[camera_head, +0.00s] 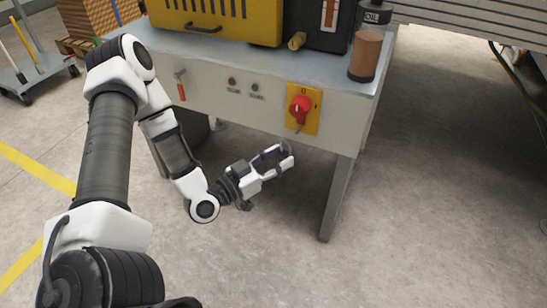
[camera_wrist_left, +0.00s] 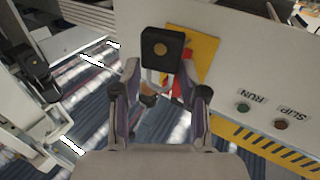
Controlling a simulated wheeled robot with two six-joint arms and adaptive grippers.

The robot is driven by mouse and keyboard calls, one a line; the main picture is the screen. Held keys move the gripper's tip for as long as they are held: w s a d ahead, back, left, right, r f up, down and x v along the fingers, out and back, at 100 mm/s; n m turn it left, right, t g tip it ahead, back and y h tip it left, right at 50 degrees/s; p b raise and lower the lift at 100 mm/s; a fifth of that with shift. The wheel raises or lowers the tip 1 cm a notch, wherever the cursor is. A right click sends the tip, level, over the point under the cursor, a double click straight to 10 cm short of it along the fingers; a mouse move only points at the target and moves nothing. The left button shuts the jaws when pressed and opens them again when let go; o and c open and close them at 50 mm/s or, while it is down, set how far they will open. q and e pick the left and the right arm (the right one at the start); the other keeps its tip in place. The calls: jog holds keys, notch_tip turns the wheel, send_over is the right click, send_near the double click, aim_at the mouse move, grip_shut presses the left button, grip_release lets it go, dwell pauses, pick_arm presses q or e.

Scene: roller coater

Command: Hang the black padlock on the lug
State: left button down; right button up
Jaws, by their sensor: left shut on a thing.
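The black padlock (camera_wrist_left: 162,48) shows in the left wrist view, its dark body at the top and its pale shackle pointing down the picture. My left gripper (camera_wrist_left: 160,75) is shut on it, with one finger on each side. In the head view my left gripper (camera_head: 284,156) is below and in front of the cabinet's yellow switch plate (camera_head: 313,116); the padlock cannot be made out there. A red rotary switch (camera_head: 300,107) sits on the plate. A small lug (camera_head: 298,129) seems to stick out just under it. In the wrist view the padlock covers part of the plate (camera_wrist_left: 207,48). My right gripper is not in view.
The cabinet front (camera_head: 225,108) carries two small buttons and an orange-handled item (camera_head: 180,85) left of the plate. A brown cylinder (camera_head: 363,55) stands on the top near the right corner. A table leg (camera_head: 338,195) stands right of my gripper. Floor in front is clear.

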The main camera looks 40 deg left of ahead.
pick_arm(q)
jog(key=shift+w+a+f+b, duration=0.3)
jog(key=shift+w+b, duration=0.35)
jog(key=shift+w, duration=0.7)
jog(key=shift+w+a+f+b, duration=0.35)
jog(key=shift+w+b, duration=0.25)
jog(key=shift+w, duration=0.7)
jog(key=shift+w+a+f+b, duration=0.3)
jog(key=shift+w+b, duration=0.35)
jog(key=shift+w, duration=0.7)
jog(key=c, duration=0.5)
grip_release()
jog(key=shift+c, duration=0.2)
jog(key=v, duration=0.7)
jog(key=shift+s, duration=0.2)
